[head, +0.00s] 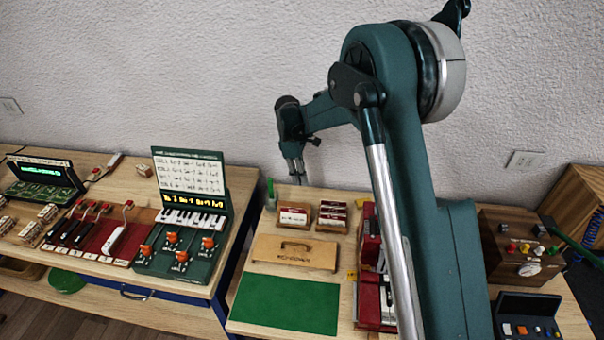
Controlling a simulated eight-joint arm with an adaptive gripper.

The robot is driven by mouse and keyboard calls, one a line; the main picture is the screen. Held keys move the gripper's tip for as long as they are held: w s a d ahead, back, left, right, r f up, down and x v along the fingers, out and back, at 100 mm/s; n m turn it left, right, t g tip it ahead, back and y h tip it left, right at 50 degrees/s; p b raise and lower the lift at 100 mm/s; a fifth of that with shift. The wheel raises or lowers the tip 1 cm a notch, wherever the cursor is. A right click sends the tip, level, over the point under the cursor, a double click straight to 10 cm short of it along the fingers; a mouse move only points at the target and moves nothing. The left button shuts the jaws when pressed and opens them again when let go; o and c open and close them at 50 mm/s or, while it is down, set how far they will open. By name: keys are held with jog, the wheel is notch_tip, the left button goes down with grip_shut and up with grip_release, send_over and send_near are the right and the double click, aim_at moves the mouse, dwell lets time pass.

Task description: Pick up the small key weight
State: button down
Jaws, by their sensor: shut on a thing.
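My gripper (299,173) is at the end of my dark green arm, near the back edge of the right table. Its fingers point down, above or behind the card boxes. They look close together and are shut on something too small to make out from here. I cannot pick out the small key weight in this view; the fingers or my arm may hide it.
Red equipment (370,238) is partly behind my arm. The left table holds a small keyboard device (188,240). The mat is clear.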

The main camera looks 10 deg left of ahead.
jog(key=s, duration=1.5)
jog(key=shift+p, duration=0.45)
jog(key=shift+s, duration=0.1)
